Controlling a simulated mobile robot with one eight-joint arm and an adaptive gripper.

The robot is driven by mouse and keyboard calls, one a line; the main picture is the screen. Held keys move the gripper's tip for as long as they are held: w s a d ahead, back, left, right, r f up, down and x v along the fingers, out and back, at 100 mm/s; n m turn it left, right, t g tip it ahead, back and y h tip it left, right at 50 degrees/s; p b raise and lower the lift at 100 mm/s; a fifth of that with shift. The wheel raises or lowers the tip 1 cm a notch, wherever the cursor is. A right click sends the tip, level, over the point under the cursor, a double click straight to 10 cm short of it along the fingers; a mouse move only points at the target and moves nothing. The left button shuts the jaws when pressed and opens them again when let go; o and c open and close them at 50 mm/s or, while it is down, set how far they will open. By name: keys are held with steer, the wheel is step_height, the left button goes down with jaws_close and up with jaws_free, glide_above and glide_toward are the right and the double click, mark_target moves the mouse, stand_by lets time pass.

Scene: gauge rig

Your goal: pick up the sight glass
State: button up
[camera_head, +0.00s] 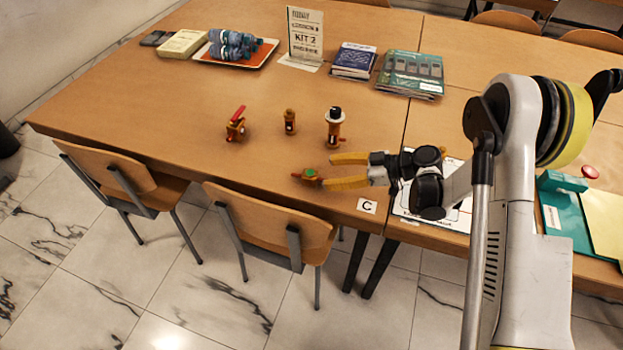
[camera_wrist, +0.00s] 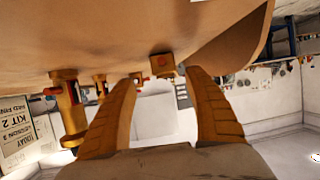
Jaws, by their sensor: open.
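A small brass fitting with a green face and red ends (camera_head: 309,175), seemingly the sight glass, lies near the table's front edge. In the wrist view it is a brass block with a red spot (camera_wrist: 162,66), just beyond and between the fingertips. My gripper (camera_head: 329,171) is open, its yellow fingers level and pointing left at the fitting. I cannot tell whether a finger touches it. The wrist view, turned over, shows both fingers (camera_wrist: 163,78) apart with nothing between them nearer the palm.
Behind stand a red-handled valve (camera_head: 236,126), a small brass fitting (camera_head: 290,122) and a white-collared fitting with a black top (camera_head: 334,128). A card marked C (camera_head: 367,206) lies at the front edge. Chairs (camera_head: 270,232) stand before it.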

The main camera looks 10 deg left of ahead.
mark_target(316, 174)
steer(key=b+x, duration=0.1)
steer(key=x, duration=0.1)
steer(key=b+x, duration=0.1)
steer(key=x, duration=0.1)
steer(key=b+x, duration=0.1)
steer(key=x, duration=0.2)
steer(key=shift+s+r, duration=0.3)
steer(key=shift+s, duration=0.05)
steer(key=shift+r, duration=0.1)
jaws_close()
